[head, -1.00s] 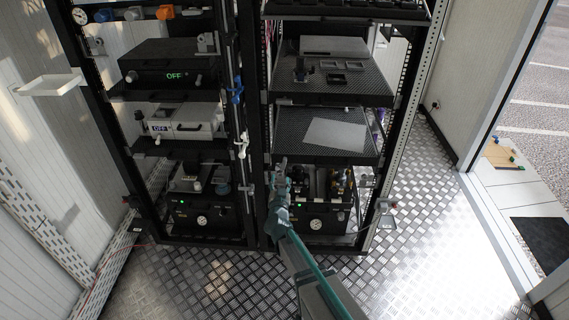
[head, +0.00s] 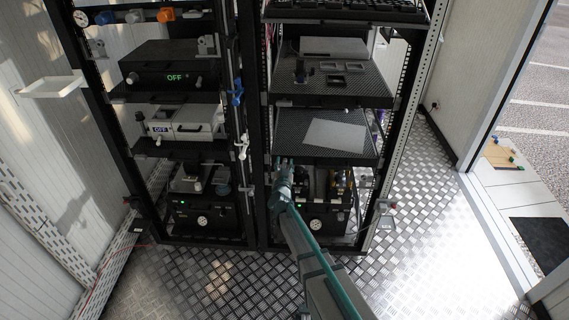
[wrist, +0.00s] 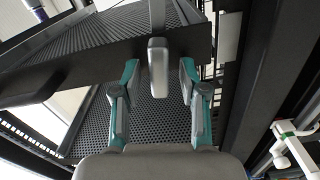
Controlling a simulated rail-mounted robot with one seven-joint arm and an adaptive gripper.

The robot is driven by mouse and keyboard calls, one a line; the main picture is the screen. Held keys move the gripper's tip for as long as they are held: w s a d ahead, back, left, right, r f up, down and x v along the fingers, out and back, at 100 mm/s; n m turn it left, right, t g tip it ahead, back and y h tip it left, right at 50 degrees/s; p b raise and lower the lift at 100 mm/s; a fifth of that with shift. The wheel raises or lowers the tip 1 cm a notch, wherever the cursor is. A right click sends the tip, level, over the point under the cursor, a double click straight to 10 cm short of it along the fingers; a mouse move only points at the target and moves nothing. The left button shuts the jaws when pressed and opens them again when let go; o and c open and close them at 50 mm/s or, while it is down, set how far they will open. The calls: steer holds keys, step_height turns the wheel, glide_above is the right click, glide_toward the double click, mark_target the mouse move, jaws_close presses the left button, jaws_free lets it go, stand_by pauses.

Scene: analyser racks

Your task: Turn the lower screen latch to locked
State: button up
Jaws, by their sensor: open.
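The lower screen latch (wrist: 158,68) is a light grey lever with a rounded end. In the wrist view it lies along the picture's vertical, across the dark front edge (wrist: 65,72) of a perforated panel. My gripper (wrist: 157,72) is open, with one teal-and-grey finger on each side of the lever and visible gaps between. I cannot tell how deep the fingers reach around it. In the head view my gripper (head: 284,161) is at the left front edge of the lower perforated shelf (head: 287,137); the latch itself is too small and covered to make out there.
The right rack has another perforated shelf (head: 375,88) above and a unit with a gauge (head: 316,224) below. The floor in front is clear.

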steer(key=shift+w, duration=0.15)
jaws_close()
